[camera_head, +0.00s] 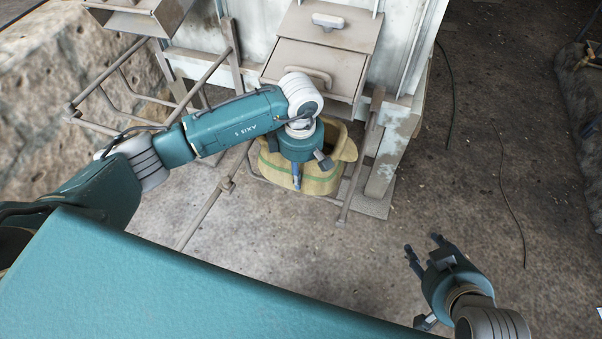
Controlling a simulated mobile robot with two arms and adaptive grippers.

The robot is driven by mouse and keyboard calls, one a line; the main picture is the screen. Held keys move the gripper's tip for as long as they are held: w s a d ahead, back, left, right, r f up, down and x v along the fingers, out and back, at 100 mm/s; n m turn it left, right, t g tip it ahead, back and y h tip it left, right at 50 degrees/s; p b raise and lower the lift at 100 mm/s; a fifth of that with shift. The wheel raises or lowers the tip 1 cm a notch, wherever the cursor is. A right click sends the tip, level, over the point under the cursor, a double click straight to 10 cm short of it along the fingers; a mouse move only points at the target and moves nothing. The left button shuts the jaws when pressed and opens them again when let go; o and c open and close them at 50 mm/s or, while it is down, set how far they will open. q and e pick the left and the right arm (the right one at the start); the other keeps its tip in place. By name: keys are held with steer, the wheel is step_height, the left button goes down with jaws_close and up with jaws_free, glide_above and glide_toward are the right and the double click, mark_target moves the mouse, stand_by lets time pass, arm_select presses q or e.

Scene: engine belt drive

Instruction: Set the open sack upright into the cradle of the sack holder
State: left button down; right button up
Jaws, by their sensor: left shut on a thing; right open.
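The tan sack (318,185) with a green stripe stands roughly upright, mouth up, below the front of a pale machine. My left gripper (309,172) comes down over the sack and is shut on its near rim. The gripper and wrist hide part of the sack's mouth. Thin metal bars of what looks like the sack holder (359,164) run beside the sack at right and left. I cannot tell whether the sack's bottom rests in the cradle. My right gripper (424,249) is open and empty above the floor at lower right.
The pale machine (406,135) with a lidded hatch (318,55) stands right behind the sack. A tubular metal frame (110,87) and rock (55,90) are at left. Dark cables (505,190) lie on the floor at right. The floor in front is clear.

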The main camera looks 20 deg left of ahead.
steer(key=shift+w+a+r, duration=0.1)
steer(key=shift+w, duration=0.1)
arm_select(q)
steer(key=c, duration=1.4)
jaws_free()
steer(key=shift+f, duration=0.1)
arm_select(e)
steer(key=shift+w+r, duration=0.15)
arm_select(q)
step_height(320, 180, up, 12)
steer(key=shift+s+f+p, duration=0.15)
steer(key=shift+p, duration=1.1)
steer(key=shift+r, duration=0.3)
arm_select(e)
steer(key=s+d+f+g, duration=0.1)
steer(key=s+f+g, duration=0.1)
steer(key=s, duration=0.3)
steer(key=s+d+f+g+h, duration=0.1)
steer(key=s+d+g, duration=0.1)
steer(key=s, duration=0.4)
steer(key=shift+d+f+g, duration=0.15)
steer(key=shift+f+g, duration=0.15)
steer(key=shift+f, duration=0.05)
